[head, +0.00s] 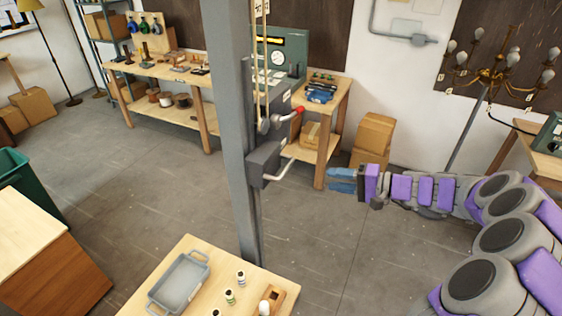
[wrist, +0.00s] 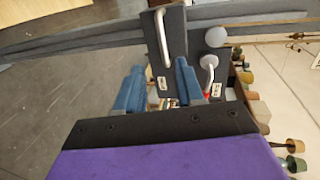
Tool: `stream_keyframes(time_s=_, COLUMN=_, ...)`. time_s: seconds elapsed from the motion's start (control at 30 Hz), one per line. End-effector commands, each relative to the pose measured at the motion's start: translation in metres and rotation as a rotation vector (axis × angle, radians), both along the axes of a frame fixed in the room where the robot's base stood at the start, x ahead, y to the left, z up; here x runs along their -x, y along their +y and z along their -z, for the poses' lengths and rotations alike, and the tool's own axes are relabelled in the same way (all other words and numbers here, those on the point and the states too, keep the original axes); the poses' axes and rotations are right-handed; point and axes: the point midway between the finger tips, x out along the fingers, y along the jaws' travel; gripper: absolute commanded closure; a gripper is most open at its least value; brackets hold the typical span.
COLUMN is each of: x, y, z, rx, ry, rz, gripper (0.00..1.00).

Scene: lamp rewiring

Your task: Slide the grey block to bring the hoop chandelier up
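The grey block (head: 265,163) sits low on the grey upright post (head: 231,100), with a pale bar handle (head: 281,171) on its right side. In the wrist view the dark grey block (wrist: 178,38) and its handle (wrist: 161,36) are just beyond my fingertips. My gripper (head: 331,181) is right of the handle, apart from it. In the wrist view, my gripper's (wrist: 160,66) two blue fingers are spread with nothing held between them. No hoop chandelier can be made out in either view.
A red-tipped lever (head: 288,117) on another grey housing is just above the block. Cords hang beside the post. A brass chandelier (head: 491,77) stands at right. A wooden table with a grey tray (head: 181,281) and small bottles is in front. Open floor lies below my arm.

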Motion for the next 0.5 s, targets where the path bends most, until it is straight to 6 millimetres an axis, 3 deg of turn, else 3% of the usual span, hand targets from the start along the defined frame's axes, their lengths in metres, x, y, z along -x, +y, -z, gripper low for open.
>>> stream_keyframes(time_s=0.17, x=-0.009, y=-0.002, z=0.001, rx=-0.01, ry=-0.007, rz=0.022, gripper=0.62)
stream_keyframes(time_s=0.5, x=-0.027, y=0.051, z=0.014, rx=-0.008, ry=-0.004, rz=0.019, gripper=0.62)
